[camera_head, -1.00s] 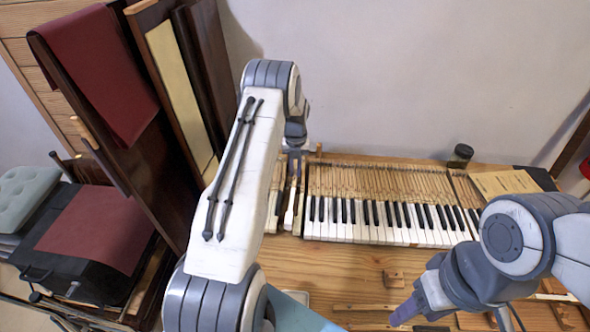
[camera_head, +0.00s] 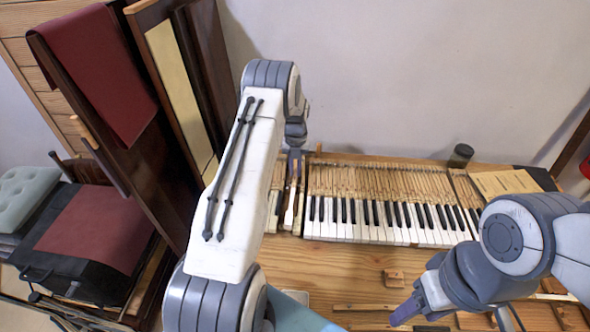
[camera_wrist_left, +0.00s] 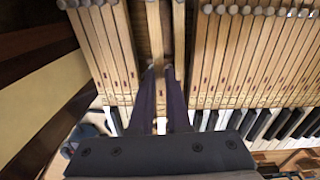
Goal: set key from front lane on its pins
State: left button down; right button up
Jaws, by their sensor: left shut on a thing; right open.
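The keyboard (camera_head: 385,232) has wooden key sticks, white fronts and black keys. In the left wrist view my left gripper (camera_wrist_left: 161,95) is shut on a key (camera_wrist_left: 155,45), a long wooden stick with a white front end. The key lies lengthwise in the row, with a narrow dark gap along its side. Whether it sits fully on its pins is hidden. My right gripper (camera_head: 404,312) is open and apart from the keyboard, low over the bench.
Small wooden blocks (camera_head: 393,278) and wooden strips (camera_head: 357,307) lie on the bench front. A dark jar (camera_head: 461,155) stands behind the keyboard. Dark panels (camera_head: 205,75) lean at the left. Bare bench lies in front of the keys.

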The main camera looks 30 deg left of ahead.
pick_arm(q)
jog(key=shift+f+b, duration=0.55)
jog(key=shift+f, duration=0.25)
dwell(0.5)
jog(key=c, duration=1.2)
grip_release()
jog(key=shift+r, duration=0.1)
jog(key=shift+r+p, duration=0.75)
jog(key=shift+r, duration=0.25)
jog(key=o, duration=0.5)
